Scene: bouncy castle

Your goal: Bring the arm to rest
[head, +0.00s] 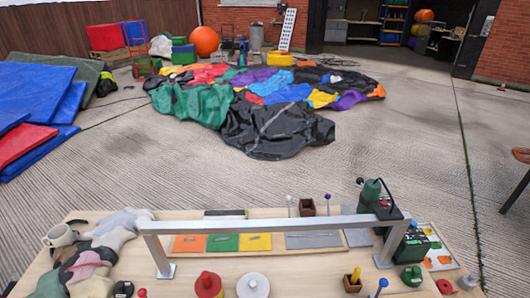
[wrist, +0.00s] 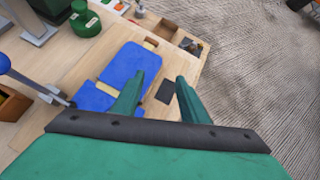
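My gripper (wrist: 161,77) shows in the wrist view as two green fingers standing apart, with nothing between them. It is open and empty above the wooden table (wrist: 125,40), near the table's edge. Blue pieces (wrist: 122,70) lie on the table beside and beyond the left finger. A small dark rectangle (wrist: 166,91) lies beneath the gap between the fingers. The height of the fingers above the table is hard to tell. I cannot make out my gripper in the head view.
A metal frame (head: 265,223) spans the cluttered table in the head view. A green lidded pot (wrist: 85,20) and a brown box (wrist: 12,103) are at left in the wrist view. Concrete floor (wrist: 255,60) is open at right. A deflated castle (head: 265,100) lies farther off.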

